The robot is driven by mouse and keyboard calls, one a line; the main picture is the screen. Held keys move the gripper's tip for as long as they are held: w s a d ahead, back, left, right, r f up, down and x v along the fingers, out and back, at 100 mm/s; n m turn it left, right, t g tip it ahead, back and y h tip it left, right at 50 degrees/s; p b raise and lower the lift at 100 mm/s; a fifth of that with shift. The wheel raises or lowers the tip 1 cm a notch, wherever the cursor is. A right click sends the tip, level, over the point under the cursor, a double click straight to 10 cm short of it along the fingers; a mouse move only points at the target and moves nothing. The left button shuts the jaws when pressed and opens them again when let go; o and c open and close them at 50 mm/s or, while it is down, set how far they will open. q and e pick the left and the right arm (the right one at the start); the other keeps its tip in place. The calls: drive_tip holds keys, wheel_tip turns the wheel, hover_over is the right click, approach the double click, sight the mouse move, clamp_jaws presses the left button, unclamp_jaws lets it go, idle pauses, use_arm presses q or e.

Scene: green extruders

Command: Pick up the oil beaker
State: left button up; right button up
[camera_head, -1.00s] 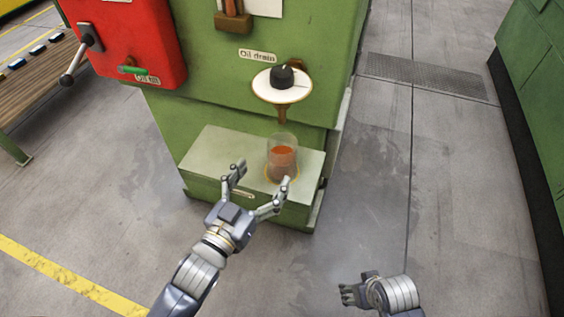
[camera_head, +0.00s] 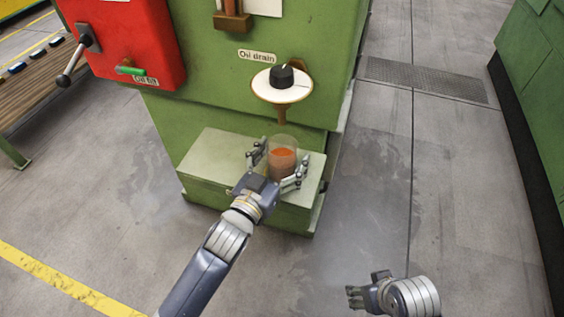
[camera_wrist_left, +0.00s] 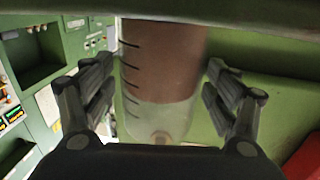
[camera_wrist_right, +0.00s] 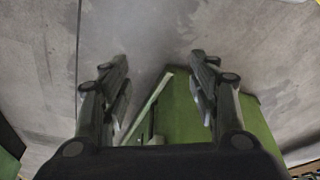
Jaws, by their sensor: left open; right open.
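The oil beaker (camera_head: 283,158) is a clear container with reddish-brown oil in it. It stands upright on the green ledge under the oil drain. My left gripper (camera_head: 281,172) is open, with one finger on each side of the beaker. In the left wrist view the beaker (camera_wrist_left: 162,75) with dark level marks fills the space between the fingers (camera_wrist_left: 160,85), with a gap showing on both sides. My right gripper (camera_head: 367,289) is low at the front right, over the floor. In the right wrist view its fingers (camera_wrist_right: 160,85) are apart and empty.
The oil drain funnel (camera_head: 283,90) with a black knob (camera_head: 282,76) sits directly above the beaker. The green ledge (camera_head: 212,155) is bare to the left. A red box (camera_head: 125,40) with a lever is at upper left. Floor (camera_head: 375,200) to the right is clear.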

sight(289, 136)
use_arm(q)
drive_tip(key=c, duration=1.3)
drive_tip(key=shift+c, duration=0.7)
drive_tip(key=shift+r, duration=0.2)
drive_tip(key=shift+r, duration=0.2)
drive_tip(key=r+p, duration=0.1)
drive_tip(key=r, duration=0.2)
drive_tip(key=shift+s+r+p, duration=0.1)
drive_tip(key=shift+s+p, duration=0.1)
drive_tip(key=shift+p, duration=0.15)
drive_tip(key=s+r+p, duration=0.1)
drive_tip(key=s, duration=1.4)
drive_tip(key=shift+s+a, duration=0.15)
drive_tip(key=shift+s, duration=0.05)
use_arm(e)
wheel_tip(289, 136, down, 10)
drive_tip(key=shift+g, duration=0.3)
